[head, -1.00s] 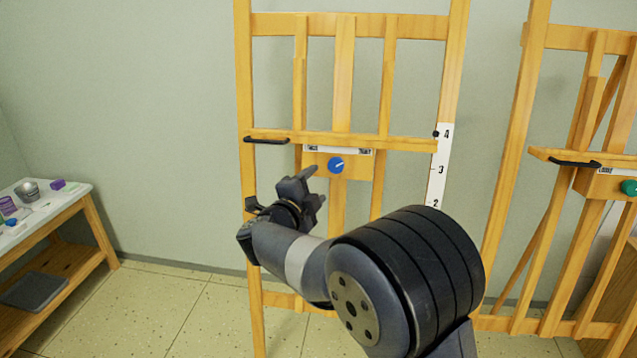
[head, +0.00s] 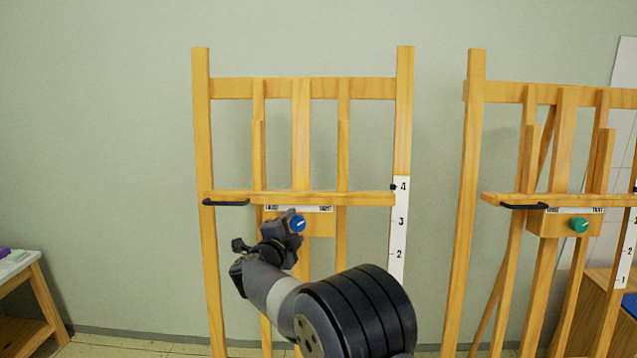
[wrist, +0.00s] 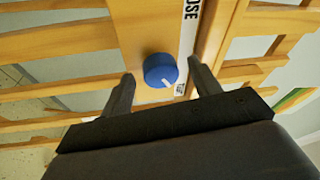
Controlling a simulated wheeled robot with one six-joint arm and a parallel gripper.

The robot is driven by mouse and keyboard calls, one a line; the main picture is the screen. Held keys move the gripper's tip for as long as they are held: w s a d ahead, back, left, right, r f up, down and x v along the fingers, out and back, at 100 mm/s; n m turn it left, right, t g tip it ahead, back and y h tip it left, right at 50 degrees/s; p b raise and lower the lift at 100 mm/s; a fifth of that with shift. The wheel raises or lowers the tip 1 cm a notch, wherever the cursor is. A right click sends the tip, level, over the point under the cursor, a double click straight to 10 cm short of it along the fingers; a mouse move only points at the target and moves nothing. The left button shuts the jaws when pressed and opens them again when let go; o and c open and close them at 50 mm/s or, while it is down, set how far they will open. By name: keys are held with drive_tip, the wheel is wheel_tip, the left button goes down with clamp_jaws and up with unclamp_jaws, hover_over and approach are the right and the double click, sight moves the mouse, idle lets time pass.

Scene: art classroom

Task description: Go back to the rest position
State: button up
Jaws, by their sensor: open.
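My gripper (head: 284,232) is in front of the left wooden easel (head: 204,130), close to its blue knob (head: 298,223). In the wrist view the blue knob (wrist: 160,70) appears between the two fingers of my open gripper (wrist: 160,88), with a gap on each side. The knob sits on a wooden block under the easel's ledge (head: 350,198), and a white line marks its face. A label strip (wrist: 187,40) beside it is only partly readable. Nothing is held.
A second easel (head: 470,150) with a green knob (head: 579,225) stands at the right. A black handle (head: 226,202) juts from the left easel's ledge. A numbered scale (head: 400,230) runs down its right post. A low table (head: 40,290) stands at the far left.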

drive_tip(key=shift+w+d, duration=0.2)
drive_tip(key=shift+w, duration=0.3)
